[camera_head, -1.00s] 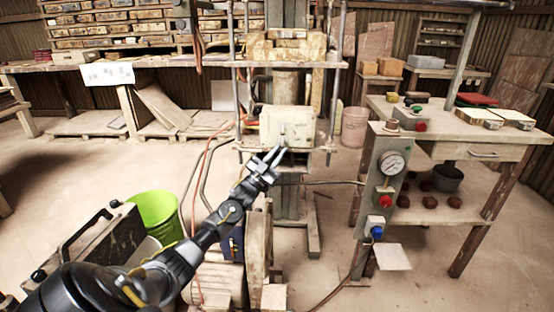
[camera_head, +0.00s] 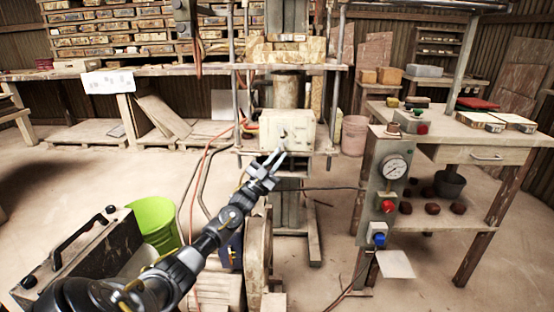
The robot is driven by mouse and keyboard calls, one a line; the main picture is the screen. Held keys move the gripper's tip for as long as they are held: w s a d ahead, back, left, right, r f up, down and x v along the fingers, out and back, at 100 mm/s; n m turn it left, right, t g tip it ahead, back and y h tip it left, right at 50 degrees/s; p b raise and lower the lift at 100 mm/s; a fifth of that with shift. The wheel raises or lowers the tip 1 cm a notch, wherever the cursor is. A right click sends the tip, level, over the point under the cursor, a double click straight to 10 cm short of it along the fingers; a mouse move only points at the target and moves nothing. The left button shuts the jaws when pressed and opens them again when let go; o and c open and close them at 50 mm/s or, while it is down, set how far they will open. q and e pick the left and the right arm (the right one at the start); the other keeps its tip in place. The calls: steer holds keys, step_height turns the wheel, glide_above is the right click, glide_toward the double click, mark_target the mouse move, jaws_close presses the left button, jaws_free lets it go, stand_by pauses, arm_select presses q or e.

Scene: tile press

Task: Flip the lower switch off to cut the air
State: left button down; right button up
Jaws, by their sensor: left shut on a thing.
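A cream switch box (camera_head: 300,126) sits on the press frame in the middle of the view. A small dark switch (camera_head: 283,133) shows on its front face. My left gripper (camera_head: 281,150) reaches up from the lower left, its fingertips at the lower front of the box, just under the visible part of the switch. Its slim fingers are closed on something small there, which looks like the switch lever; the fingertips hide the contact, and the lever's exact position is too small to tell. My right gripper is not in view.
The press column and its metal rods (camera_head: 235,110) surround the box. A pressure gauge panel (camera_head: 368,190) with red and blue knobs stands right, beside a wooden table (camera_head: 455,135). A green bucket (camera_head: 152,215) and a dark case (camera_head: 95,250) are at lower left.

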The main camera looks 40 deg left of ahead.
arm_select(q)
steer(key=shift+a+r, duration=0.1)
steer(key=shift+r, duration=0.3)
steer(key=c, duration=1.4)
jaws_free()
steer(key=shift+d, duration=0.2)
steer(key=shift+a+f, duration=0.1)
steer(key=shift+f, duration=0.1)
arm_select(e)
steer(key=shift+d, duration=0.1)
